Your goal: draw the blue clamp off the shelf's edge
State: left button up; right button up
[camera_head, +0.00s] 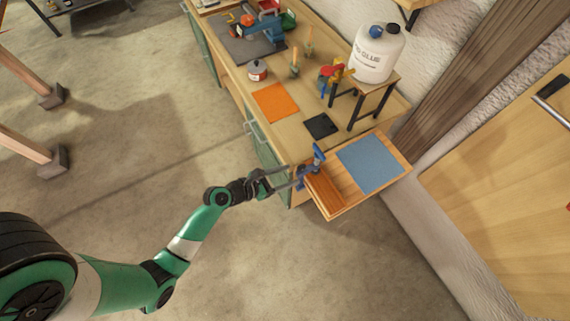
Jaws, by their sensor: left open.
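The blue clamp (317,158) sits at the near left edge of the light wooden shelf (389,145), next to a reddish-brown wooden piece (324,190). My left gripper (293,178) is open and reaches in from the left, its fingers pointing at the clamp. The fingertips are close to the lower part of the clamp; I cannot tell whether they touch it or lie around it. My right gripper is not in view.
A blue mat (371,162) lies on the shelf. On the bench behind are a black mat (321,126), an orange mat (276,103), a can (257,70) and a white glue jug (375,58) on a stand.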

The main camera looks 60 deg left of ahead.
aim_at(304, 170)
pick_arm(q)
jog(key=b+x, duration=0.3)
jog(key=x, duration=0.4)
jog(key=shift+w+f, duration=0.1)
jog(key=shift+w, duration=0.1)
jog(key=shift+w+f, duration=0.15)
jog(key=shift+w, duration=0.3)
grip_shut()
